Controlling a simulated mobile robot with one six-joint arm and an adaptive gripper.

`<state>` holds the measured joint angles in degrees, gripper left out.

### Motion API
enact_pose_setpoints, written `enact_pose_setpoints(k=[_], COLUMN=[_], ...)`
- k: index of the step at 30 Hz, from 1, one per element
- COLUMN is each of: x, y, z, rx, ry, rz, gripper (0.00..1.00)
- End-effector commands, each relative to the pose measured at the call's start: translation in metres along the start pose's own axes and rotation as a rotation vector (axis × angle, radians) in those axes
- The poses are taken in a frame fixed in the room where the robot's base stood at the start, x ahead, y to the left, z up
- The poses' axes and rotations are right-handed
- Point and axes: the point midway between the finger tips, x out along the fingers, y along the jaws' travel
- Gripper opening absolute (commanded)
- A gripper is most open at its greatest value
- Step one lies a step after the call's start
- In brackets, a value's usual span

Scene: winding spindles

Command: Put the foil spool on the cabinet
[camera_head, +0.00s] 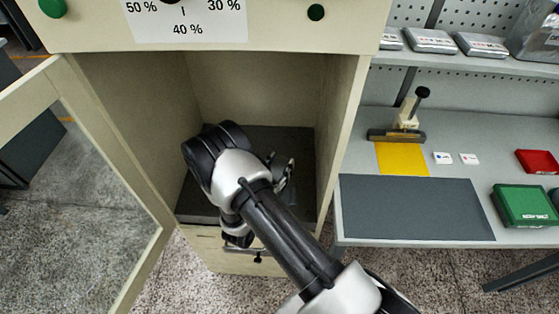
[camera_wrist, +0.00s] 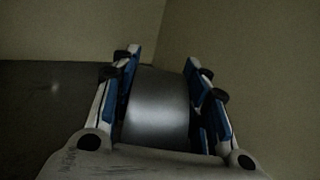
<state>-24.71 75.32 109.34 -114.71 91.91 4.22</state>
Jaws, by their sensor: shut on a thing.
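The beige cabinet (camera_head: 343,130) stands with its glazed door (camera_head: 140,205) swung open to the left. My arm reaches into its open compartment, over the dark cabinet floor (camera_head: 300,150). In the wrist view, my gripper (camera_wrist: 163,66) has its blue-padded fingers on both sides of the foil spool (camera_wrist: 157,112), a smooth silver-grey cylinder, and is shut on it. Dark floor and beige inner walls lie beyond. The spool is hidden behind my arm in the head view. I cannot tell whether it touches the cabinet floor.
To the right is a grey bench with a dark mat (camera_head: 415,208), a yellow sheet (camera_head: 402,159), a press-like tool (camera_head: 398,133), a green box (camera_head: 522,205) and a red box (camera_head: 537,161). The cabinet's side walls and upper panel (camera_head: 280,25) bound the compartment closely.

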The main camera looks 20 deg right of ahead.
Motion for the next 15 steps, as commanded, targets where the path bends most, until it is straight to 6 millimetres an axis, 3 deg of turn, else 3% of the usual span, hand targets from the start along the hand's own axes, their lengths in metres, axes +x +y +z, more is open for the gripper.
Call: enact_pose_setpoints(k=[13,14,15], x=[0.0004,0.0001,0.0001], y=[0.0009,0.0001,0.0001], z=[-0.0060,-0.0077,-0.0072], rx=[0.003,0.000,0.000], ry=[-0.007,-0.001,-0.001], rz=[0.000,0.000,0.000], gripper=[0.00,0.42,0.45])
